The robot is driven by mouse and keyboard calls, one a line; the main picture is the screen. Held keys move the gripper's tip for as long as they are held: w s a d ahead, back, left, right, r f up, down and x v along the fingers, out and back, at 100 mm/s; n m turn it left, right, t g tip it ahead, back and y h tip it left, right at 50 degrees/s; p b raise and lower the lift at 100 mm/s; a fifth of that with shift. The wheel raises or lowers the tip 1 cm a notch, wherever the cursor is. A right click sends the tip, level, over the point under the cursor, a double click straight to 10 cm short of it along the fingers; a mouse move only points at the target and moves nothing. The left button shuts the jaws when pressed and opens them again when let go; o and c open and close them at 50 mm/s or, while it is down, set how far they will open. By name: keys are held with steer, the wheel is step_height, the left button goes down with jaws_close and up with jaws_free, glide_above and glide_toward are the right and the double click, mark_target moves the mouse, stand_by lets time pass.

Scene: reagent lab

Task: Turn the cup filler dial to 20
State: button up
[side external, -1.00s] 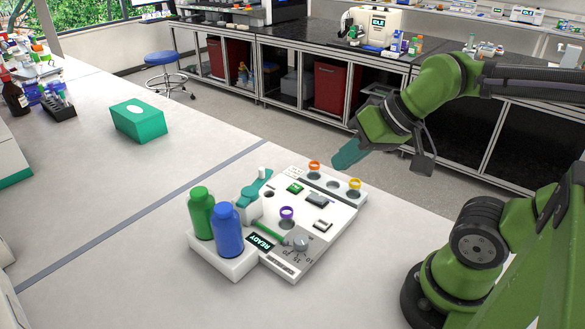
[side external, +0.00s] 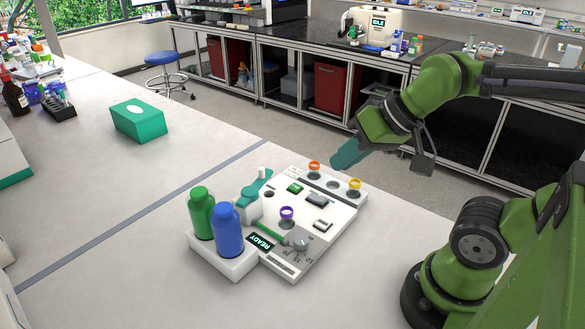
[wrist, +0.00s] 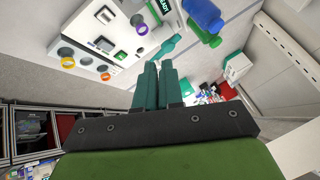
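The cup filler (side external: 290,272) is a white panel on the bench, with a green and a blue bottle at its left end. Its grey round dial (side external: 301,243) sits near the front edge beside printed numbers, of which 10 and 15 can be made out. I cannot read exactly where the dial points. A dark display (side external: 261,242) beside it reads READY. My gripper (side external: 336,165) hangs in the air beyond the panel's far end, well away from the dial. In the wrist view, its two teal fingers (wrist: 158,63) are together with nothing between them.
The green bottle (side external: 201,213) and blue bottle (side external: 228,232) stand close to the dial. A teal lever arm (side external: 256,187) and orange, yellow and purple rings (side external: 287,212) rise from the panel. A green box (side external: 139,122) stands farther back; the bench between is clear.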

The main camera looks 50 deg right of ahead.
mark_target(300, 239)
steer(key=o, duration=0.9)
steer(key=w+a+f+n+g, duration=0.3)
steer(key=shift+w+a+g, duration=0.1)
steer(key=shift+a+g, duration=0.15)
steer(key=shift+g, duration=0.05)
steer(key=shift+o, duration=0.2)
steer(key=w+f+n+g, duration=0.1)
steer(key=f+n, duration=0.1)
steer(key=f, duration=0.4)
steer(key=w+f+n+g+h, duration=0.1)
steer(key=f+n, duration=0.2)
steer(key=f, duration=0.3)
steer(key=w+f+n+g+h, duration=0.1)
steer(key=w+f+n, duration=0.1)
steer(key=f, duration=0.4)
steer(key=shift+d+f+n+g, duration=0.1)
steer(key=shift+f+n+g, duration=0.1)
steer(key=shift+n+g, duration=0.15)
steer(key=c, duration=1)
